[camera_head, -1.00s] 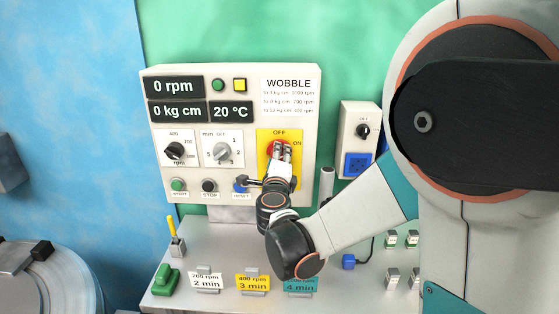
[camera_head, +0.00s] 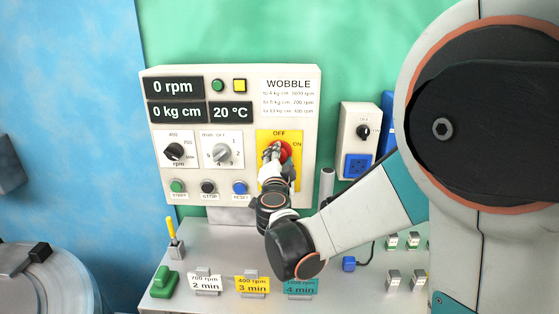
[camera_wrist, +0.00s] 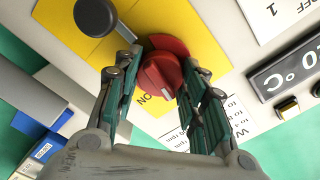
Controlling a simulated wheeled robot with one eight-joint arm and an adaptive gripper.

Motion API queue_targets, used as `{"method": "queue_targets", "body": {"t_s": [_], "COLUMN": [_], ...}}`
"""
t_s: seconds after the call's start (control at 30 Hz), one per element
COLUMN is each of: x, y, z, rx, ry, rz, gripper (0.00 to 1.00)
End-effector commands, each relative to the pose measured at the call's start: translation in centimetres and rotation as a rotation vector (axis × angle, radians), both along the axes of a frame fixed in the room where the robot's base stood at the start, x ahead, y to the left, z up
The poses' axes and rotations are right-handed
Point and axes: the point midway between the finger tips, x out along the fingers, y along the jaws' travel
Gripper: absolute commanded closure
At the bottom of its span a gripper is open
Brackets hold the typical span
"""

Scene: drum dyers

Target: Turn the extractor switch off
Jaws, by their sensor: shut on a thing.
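A red rotary switch (camera_head: 286,151) sits on a yellow plate (camera_head: 293,139) marked OFF at the top and ON at the right. It lies on the right part of the white control panel. No readable label names it the extractor. My gripper (camera_head: 275,152) is at this switch, coming from below. In the wrist view the red switch (camera_wrist: 162,72) lies between the two fingers of my gripper (camera_wrist: 158,75), which are shut on it. The fingers hide part of the switch in the head view, and its exact pointer direction is hard to tell there.
A vertical grey post (camera_head: 326,187) is close to my wrist. Coloured cards stand on the bench below.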

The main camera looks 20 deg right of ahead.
Motion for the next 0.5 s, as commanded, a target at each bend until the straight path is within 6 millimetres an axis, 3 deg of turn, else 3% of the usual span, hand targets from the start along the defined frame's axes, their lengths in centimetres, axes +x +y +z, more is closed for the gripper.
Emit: {"method": "queue_targets", "body": {"t_s": [0.5], "x": [-0.30], "y": [-0.42], "z": [-0.33], "rx": [-0.175], "ry": [0.060], "rz": [-0.009], "gripper": [0.85]}}
